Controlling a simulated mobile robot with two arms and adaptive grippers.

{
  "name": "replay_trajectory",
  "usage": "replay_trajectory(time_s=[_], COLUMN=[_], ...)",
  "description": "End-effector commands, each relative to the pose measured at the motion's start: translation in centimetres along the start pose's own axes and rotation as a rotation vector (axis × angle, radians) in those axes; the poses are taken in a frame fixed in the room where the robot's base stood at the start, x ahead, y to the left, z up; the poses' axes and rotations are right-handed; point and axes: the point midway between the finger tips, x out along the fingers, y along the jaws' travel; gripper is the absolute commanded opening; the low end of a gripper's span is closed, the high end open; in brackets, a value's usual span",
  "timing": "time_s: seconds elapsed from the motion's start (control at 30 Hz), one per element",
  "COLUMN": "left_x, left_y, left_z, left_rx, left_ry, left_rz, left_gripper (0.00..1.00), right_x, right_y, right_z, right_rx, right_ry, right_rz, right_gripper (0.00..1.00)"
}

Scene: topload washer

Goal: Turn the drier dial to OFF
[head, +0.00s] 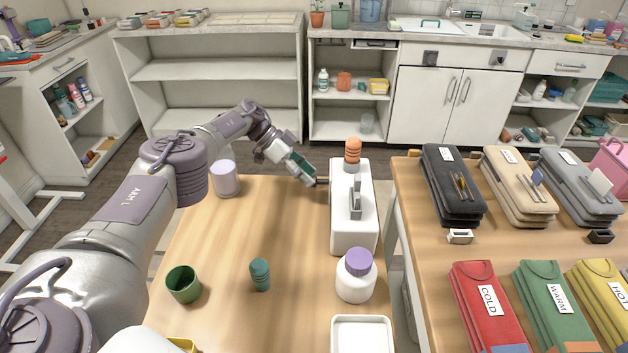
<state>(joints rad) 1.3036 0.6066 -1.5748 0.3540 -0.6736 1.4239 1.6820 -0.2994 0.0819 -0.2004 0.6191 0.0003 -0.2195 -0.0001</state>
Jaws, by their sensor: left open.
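No dial marked OFF can be made out. A white box-shaped unit (345,236) stands upright on the wooden table, with a grey lever-like part (356,198) on it. An orange ribbed knob-like piece (352,150) shows at its far end. I cannot tell whether either is the drier dial. My left gripper (318,182) is open beside the unit's left side, near its far end. I cannot tell whether its fingertips touch the unit. My right gripper is not in view.
A second table at right holds several labelled folded cloths, including a red COLD one (474,300).

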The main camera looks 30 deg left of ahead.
Motion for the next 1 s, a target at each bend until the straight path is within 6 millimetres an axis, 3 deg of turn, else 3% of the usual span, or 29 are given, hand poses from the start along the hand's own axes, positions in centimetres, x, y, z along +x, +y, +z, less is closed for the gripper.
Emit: replay_trajectory(time_s=[0.1,0.3,0.87,1.0], left_x=[-2.1,-4.0,-4.3,-5.4], left_y=[0.0,0.0,0.0,0.4], left_z=[0.0,0.0,0.0,-1.2], left_rx=[0.0,-0.001,0.0,0.0], left_ry=[0.0,-0.001,-0.001,-0.001], left_rz=[-0.002,0.0,0.001,0.001], left_gripper=[0.6,0.6,0.6,0.6], right_x=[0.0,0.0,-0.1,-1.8], right_y=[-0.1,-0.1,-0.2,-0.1], right_z=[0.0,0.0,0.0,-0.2], right_rx=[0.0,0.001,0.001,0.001], right_ry=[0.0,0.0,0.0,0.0], right_rz=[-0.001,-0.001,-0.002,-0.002], right_gripper=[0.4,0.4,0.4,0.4])
